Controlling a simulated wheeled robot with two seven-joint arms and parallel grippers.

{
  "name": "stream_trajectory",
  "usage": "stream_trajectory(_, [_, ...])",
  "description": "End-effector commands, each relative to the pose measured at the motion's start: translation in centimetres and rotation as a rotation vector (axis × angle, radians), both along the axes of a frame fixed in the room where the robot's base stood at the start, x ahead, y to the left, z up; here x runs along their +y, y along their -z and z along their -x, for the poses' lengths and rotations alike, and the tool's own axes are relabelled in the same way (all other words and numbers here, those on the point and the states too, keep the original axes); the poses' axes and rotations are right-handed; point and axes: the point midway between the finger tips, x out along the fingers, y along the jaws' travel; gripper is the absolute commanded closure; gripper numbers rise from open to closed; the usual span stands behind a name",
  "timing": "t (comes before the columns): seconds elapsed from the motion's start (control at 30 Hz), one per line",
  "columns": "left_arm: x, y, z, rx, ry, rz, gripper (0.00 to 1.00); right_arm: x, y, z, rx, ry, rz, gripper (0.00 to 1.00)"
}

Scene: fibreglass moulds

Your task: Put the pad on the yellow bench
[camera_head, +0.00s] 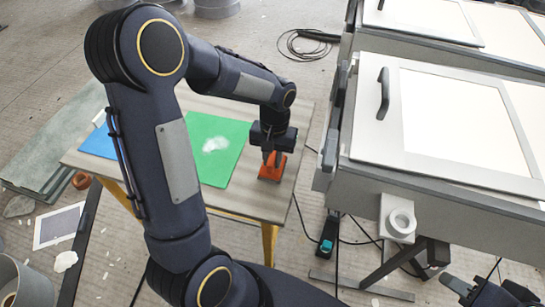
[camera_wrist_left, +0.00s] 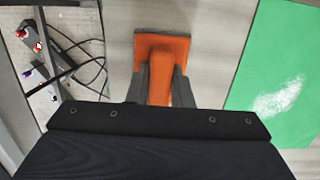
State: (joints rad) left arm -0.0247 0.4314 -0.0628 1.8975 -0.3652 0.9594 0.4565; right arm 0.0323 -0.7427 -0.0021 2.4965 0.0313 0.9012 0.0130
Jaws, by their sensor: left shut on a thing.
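The orange pad (camera_head: 271,174) has a flat base with a raised grip on top. It is over the right part of the yellow bench (camera_head: 250,207), a pale top on yellow legs, to the right of the green sheet. I cannot tell whether its base touches the bench top. My left gripper (camera_head: 272,154) points down and is shut on the pad's grip; in the left wrist view the pad (camera_wrist_left: 161,48) sits between the fingers. My right gripper (camera_head: 490,292) is partly in view at the bottom right, away from the bench; its jaws are unclear.
A green sheet (camera_head: 205,170) with a white smudge and a blue sheet (camera_head: 99,143) lie on the bench. A grey machine (camera_head: 440,174) with a handled, framed lid stands close to the right. Cables (camera_head: 306,45) and scraps lie on the floor.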

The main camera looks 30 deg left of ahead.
Motion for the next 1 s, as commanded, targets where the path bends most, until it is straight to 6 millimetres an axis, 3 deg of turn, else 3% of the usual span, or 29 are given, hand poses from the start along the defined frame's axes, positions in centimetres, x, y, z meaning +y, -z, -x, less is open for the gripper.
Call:
stream_trajectory(0.03, [0.0, 0.3, 0.0, 0.0, 0.0, 0.0, 1.0, 0.0, 0.3, 0.0, 0.0, 0.0, 0.0, 0.64])
stream_trajectory(0.07, [0.0, 0.2, 0.0, 0.0, 0.0, 0.0, 0.78, 0.0, 0.2, 0.0, 0.0, 0.0, 0.0, 0.64])
stream_trajectory(0.2, [0.0, 0.2, 0.0, 0.001, 0.0, 0.0, 0.59, 0.0, 0.1, 0.0, 0.0, 0.0, 0.0, 0.64])
stream_trajectory(0.6, [0.0, -0.7, -0.1, -0.003, 0.0, 0.0, 0.59, 0.0, -0.3, 0.0, 0.0, 0.0, 0.0, 0.64])
stream_trajectory(1.0, [0.2, -8.8, -1.1, -0.004, 0.001, 0.001, 0.59, 0.0, -1.7, 0.0, 0.0, 0.0, 0.0, 0.64])
